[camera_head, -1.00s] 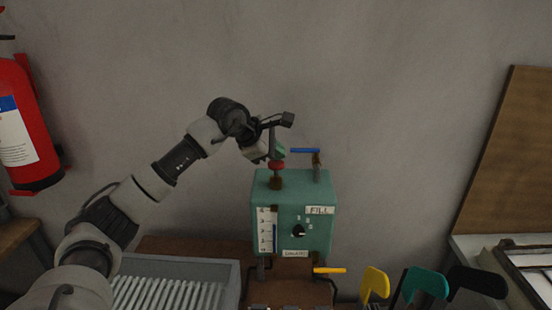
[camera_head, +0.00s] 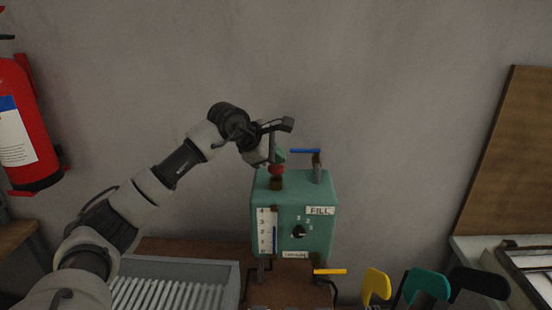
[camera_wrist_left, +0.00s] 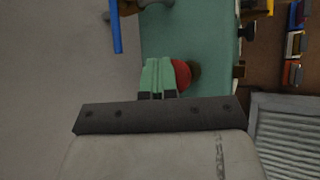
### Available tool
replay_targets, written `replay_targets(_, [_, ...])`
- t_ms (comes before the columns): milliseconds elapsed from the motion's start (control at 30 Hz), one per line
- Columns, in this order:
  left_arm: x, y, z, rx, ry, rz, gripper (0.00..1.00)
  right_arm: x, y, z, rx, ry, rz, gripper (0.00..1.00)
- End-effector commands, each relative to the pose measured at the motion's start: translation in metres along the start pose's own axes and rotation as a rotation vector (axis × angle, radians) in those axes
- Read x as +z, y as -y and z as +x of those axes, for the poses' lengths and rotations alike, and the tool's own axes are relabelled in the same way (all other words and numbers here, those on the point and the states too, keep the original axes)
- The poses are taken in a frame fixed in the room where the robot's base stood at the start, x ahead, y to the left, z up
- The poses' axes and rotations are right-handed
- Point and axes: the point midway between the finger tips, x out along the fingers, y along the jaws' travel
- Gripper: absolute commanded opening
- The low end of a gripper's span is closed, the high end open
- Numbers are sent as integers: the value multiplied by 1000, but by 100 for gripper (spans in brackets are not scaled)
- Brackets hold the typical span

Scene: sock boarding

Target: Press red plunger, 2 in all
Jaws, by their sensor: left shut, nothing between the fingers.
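The red plunger (camera_head: 277,169) stands on a short dark collar on top of the green box (camera_head: 265,185), which has a FILL label. My left gripper (camera_head: 281,154) is shut and empty, pointing down directly over the plunger. Its green fingertips appear to touch the red knob, though the arm partly covers the contact. In the left wrist view the shut fingertips (camera_wrist_left: 158,76) lie against the red knob (camera_wrist_left: 182,75), which shows just beyond them. My right gripper is not in view.
A blue lever (camera_head: 305,151) stands on the box's top right, close to my gripper. A yellow lever (camera_head: 330,271) juts out below the box. A grey ribbed tray (camera_head: 190,266) lies at left; yellow, green and black shapes stand at lower right.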

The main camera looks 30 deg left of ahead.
Motion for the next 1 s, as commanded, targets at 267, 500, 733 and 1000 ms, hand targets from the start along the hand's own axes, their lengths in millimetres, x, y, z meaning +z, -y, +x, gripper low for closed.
replay_targets(267, [-3,3,4,-3,-2,0,0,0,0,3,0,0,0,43])
replay_targets(500, [-3,3,4,-3,-2,0,0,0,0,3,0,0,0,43])
replay_targets(733, [-1,1,1,-3,-2,0,0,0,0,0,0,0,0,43])
replay_targets(1000, [8,-8,-11,-2,-2,0,0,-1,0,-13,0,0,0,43])
